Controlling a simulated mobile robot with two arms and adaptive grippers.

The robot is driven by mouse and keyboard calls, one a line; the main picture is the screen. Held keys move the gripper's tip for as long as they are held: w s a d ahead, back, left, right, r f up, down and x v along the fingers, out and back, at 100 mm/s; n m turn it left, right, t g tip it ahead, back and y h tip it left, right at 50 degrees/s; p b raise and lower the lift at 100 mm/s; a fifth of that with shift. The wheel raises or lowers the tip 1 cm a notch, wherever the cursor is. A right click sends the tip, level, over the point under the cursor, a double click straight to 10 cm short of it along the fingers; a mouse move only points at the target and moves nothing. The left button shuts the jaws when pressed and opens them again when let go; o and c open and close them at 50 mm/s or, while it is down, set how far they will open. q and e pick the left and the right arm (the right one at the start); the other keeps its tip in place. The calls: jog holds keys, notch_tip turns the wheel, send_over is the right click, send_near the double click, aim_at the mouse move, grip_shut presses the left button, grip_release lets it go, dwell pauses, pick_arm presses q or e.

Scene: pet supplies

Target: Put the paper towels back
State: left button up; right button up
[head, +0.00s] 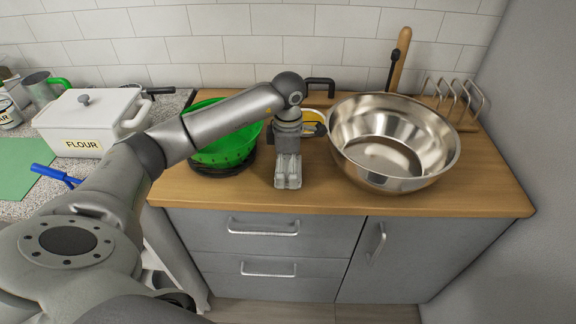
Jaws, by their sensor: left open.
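No paper towels can be made out in the head view. My left arm reaches in from the left across the wooden counter (450,200). My left gripper (288,184) points down in front of the yellow-and-white item, near the counter's front edge, between the green colander and the steel bowl. It is open, with nothing visible between its fingers. Whether its tips touch the counter cannot be told. My right gripper is not in view.
A green colander (228,152) stands left of the gripper, partly behind my arm. A large steel bowl (390,143) stands to the right. A wire rack (460,98) and wooden handle (401,58) are behind. A white flour box (85,122) is at left.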

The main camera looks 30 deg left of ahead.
aim_at(288, 166)
pick_arm(q)
jog(key=shift+r, duration=0.15)
notch_tip(288, 166, up, 12)
jog(key=b, duration=0.2)
